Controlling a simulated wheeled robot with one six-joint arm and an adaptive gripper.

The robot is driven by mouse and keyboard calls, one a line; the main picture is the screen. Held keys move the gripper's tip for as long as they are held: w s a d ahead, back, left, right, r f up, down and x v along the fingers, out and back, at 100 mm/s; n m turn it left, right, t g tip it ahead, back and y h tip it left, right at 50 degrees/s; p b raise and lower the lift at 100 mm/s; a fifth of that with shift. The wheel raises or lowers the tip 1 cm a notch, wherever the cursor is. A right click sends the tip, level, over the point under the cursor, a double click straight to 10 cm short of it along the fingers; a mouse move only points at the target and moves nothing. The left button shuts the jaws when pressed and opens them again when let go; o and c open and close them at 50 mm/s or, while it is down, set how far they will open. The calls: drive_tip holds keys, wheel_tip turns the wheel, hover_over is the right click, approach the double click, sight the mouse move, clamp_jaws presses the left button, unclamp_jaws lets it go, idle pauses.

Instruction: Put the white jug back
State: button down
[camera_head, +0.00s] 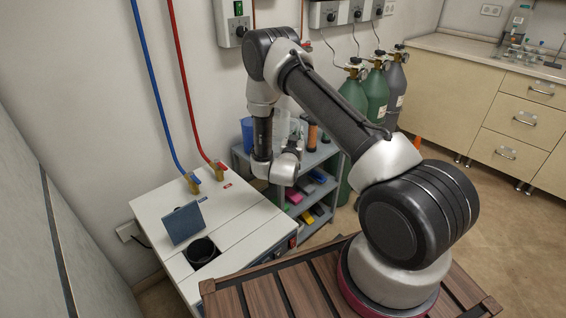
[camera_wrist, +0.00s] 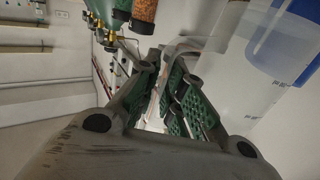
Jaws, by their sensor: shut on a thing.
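The white jug (camera_wrist: 235,85) is a pale, translucent vessel with faint markings, large at the right of the wrist view. Its handle reaches left between the green-padded fingers of my gripper (camera_wrist: 168,72), which is shut on it. In the head view a pale part of the jug (camera_head: 281,124) shows above my wrist, at the top of the grey shelf unit (camera_head: 318,178). I cannot tell whether the jug touches the shelf.
A blue jug (camera_head: 247,134) stands beside the white one, close by in the wrist view (camera_wrist: 288,38). An orange-filled container (camera_head: 312,134) is on the other side. Gas cylinders (camera_head: 376,97) stand behind. A white instrument (camera_head: 222,232) with blue and red hoses is at left.

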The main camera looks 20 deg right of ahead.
wheel_tip(320, 180, down, 9)
drive_tip(key=shift+f, duration=0.1)
idle(0.3)
drive_tip(key=shift+f, duration=0.2)
drive_tip(key=c, duration=1.5)
unclamp_jaws()
drive_tip(key=shift+c, duration=0.2)
